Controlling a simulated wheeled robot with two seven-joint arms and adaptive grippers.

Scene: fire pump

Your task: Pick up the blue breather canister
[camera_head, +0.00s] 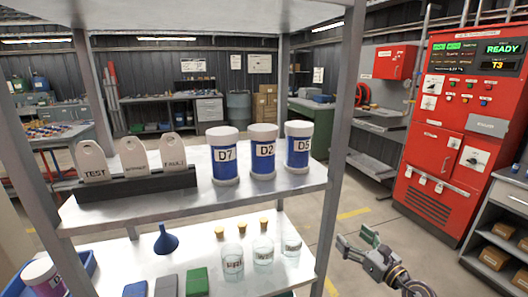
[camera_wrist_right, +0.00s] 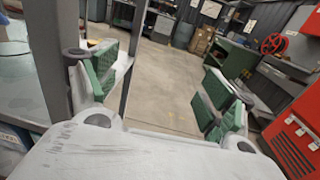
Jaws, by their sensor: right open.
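Three blue canisters with white lids and bases stand upright in a row on the upper shelf in the head view. They are labelled D7 (camera_head: 225,168), D2 (camera_head: 262,163) and D5 (camera_head: 298,158). My right gripper (camera_head: 358,241) is to the right of the shelf unit, lower than the canisters and apart from them. In the right wrist view its green-padded fingers (camera_wrist_right: 162,85) are spread wide, with only floor showing between them. My left gripper is not in view.
A rack of tags (camera_head: 135,187) stands left of the canisters. A metal post (camera_head: 342,130) rises at the shelf's right corner. The lower shelf holds glass jars (camera_head: 263,253) and a blue funnel (camera_head: 165,240). A red pump panel (camera_head: 455,130) stands at right; open floor lies between.

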